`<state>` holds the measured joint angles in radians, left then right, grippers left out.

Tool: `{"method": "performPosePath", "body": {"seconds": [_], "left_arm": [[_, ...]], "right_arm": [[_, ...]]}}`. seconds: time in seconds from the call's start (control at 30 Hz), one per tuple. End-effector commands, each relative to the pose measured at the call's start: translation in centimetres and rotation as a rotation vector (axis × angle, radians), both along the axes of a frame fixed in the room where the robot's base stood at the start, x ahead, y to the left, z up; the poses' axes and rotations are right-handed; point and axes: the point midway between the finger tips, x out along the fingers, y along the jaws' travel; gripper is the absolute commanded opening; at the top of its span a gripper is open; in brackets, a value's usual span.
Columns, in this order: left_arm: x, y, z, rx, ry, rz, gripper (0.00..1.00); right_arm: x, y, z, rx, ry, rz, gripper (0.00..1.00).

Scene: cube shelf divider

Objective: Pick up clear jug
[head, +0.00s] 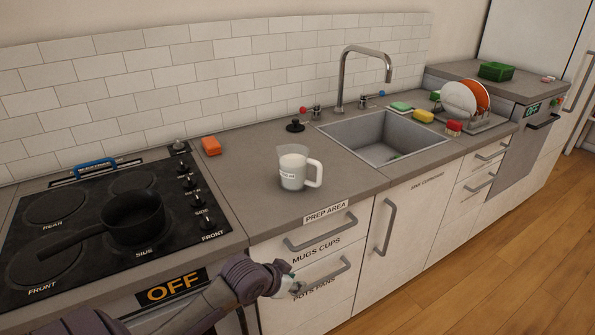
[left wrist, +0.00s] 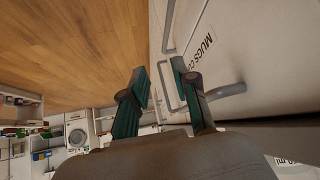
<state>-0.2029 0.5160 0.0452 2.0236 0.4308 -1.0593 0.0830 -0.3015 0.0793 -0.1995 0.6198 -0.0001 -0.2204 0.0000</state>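The clear jug (head: 294,172) stands upright on the grey counter, behind the "PREP AREA" label. It has a white handle on its right and looks whitish inside. My left gripper (head: 288,279) is low in front of the drawers, below the counter edge and apart from the jug. In the left wrist view its two fingers (left wrist: 160,78) are spread with nothing visible between them. A pale lettered patch shows at that view's lower right, too cropped to identify. My right gripper is in neither view.
Drawer handles (head: 320,243) stick out close to my left gripper. A black pan (head: 133,218) sits on the stove to the left.

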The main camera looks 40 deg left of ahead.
Motion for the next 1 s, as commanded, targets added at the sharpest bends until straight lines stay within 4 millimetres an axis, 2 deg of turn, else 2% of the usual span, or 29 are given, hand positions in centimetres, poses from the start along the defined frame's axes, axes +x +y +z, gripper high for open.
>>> {"method": "performPosePath", "body": {"seconds": [0.03, 0.1, 0.3, 0.5, 0.63, 1.0], "left_arm": [[0.7, 0.1, 3.3, 0.008, -0.045, -0.021, 0.29], [2.2, 0.9, 6.8, 0.006, -0.107, -0.031, 0.29], [6.9, 5.0, 14.7, -0.029, -0.278, -0.008, 0.29], [9.6, 8.2, 20.9, -0.063, -0.41, 0.02, 0.29], [10.9, 9.0, 22.3, -0.08, -0.445, 0.029, 0.29], [16.9, 8.6, 19.9, -0.08, -0.446, 0.029, 0.29]], "right_arm": [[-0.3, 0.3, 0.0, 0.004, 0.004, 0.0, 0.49], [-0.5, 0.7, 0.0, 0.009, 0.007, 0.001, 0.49], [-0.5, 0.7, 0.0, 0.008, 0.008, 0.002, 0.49], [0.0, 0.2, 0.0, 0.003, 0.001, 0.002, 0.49], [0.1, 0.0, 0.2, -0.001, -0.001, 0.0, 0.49], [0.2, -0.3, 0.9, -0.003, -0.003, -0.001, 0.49]]}}
